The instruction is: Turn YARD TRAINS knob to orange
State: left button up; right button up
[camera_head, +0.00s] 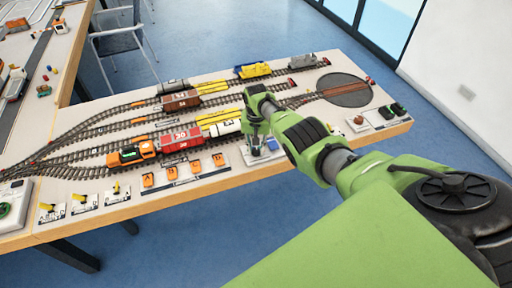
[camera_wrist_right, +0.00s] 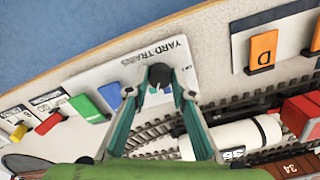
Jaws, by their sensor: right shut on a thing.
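The YARD TRAINS panel (camera_wrist_right: 105,75) is a pale plate with dark lettering, seen in the right wrist view. Its black round knob (camera_wrist_right: 160,74) sits between the two teal fingers of my right gripper (camera_wrist_right: 157,87), which is shut on it. In the head view my right gripper (camera_head: 256,143) reaches down onto the panel (camera_head: 248,159) at the table's front edge, and the knob is hidden there. I cannot read the knob's pointer or any orange mark on the plate. My left gripper is not in view.
An orange tab marked D (camera_wrist_right: 263,50) is on the other side. Tracks with a white tank wagon (camera_wrist_right: 225,138) lie close behind. A turntable (camera_head: 344,90) is at the right.

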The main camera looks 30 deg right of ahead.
aim_at(256, 150)
jog(key=m, duration=0.4)
jog(key=shift+m, duration=0.3)
jog(key=m, duration=0.4)
jog(key=shift+w, duration=0.1)
jog(key=shift+m, duration=0.3)
jog(key=o, duration=1.1)
jog(key=shift+r, duration=0.2)
notch_tip(256, 150, up, 12)
jog(key=shift+f, duration=0.15)
